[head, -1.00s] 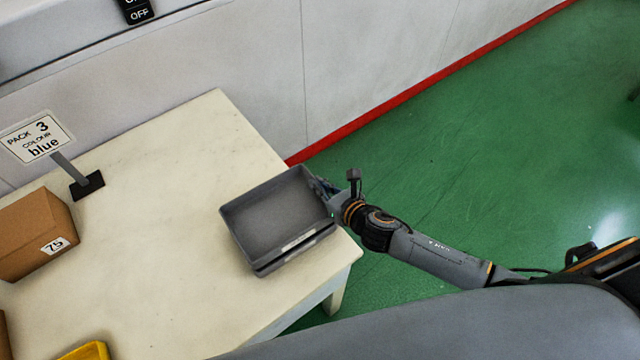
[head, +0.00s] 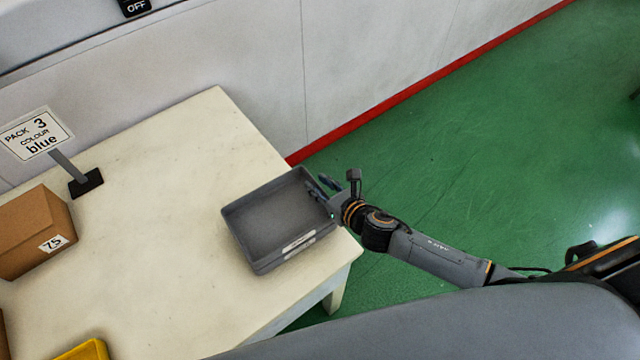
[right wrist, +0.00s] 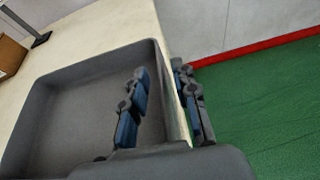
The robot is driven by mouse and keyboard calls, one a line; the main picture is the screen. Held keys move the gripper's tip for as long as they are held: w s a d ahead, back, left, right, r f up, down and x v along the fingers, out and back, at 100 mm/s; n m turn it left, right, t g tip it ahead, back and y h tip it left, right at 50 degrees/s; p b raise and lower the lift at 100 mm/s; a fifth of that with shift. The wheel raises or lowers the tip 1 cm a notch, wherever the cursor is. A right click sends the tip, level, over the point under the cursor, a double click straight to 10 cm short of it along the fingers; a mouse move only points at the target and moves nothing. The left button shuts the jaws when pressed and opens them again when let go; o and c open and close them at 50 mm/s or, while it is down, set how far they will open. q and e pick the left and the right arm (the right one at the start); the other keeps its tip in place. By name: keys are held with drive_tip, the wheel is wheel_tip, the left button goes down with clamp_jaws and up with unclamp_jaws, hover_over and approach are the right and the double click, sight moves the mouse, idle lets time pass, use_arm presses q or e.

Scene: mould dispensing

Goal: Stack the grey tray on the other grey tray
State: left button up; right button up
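The upper grey tray (head: 270,215) sits nested on the other grey tray (head: 268,267) at the right end of the table, its rim roughly level. Only a low strip of the lower tray shows; the rest is hidden. My right gripper (head: 322,186) is at the upper tray's right wall. In the right wrist view, the right gripper (right wrist: 160,72) has one finger inside the tray (right wrist: 85,95) and one outside, with gaps to the wall between them. It is open. My left gripper is out of view.
The pale table (head: 180,150) is clear left of and behind the trays. A cardboard box (head: 30,230), a sign on a stand (head: 87,183) and a yellow container (head: 88,351) are at the left. The table's edge is close to the trays' right side.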

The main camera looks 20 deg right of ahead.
drive_tip(key=shift+r, duration=0.1)
drive_tip(key=shift+r+p, duration=0.4)
drive_tip(key=shift+s+d+r, duration=0.1)
drive_tip(key=shift+s+r, duration=0.1)
drive_tip(key=shift+s, duration=0.05)
drive_tip(key=b+v, duration=0.1)
drive_tip(key=v, duration=1)
drive_tip(key=shift+s, duration=0.25)
drive_tip(key=shift+r, duration=0.1)
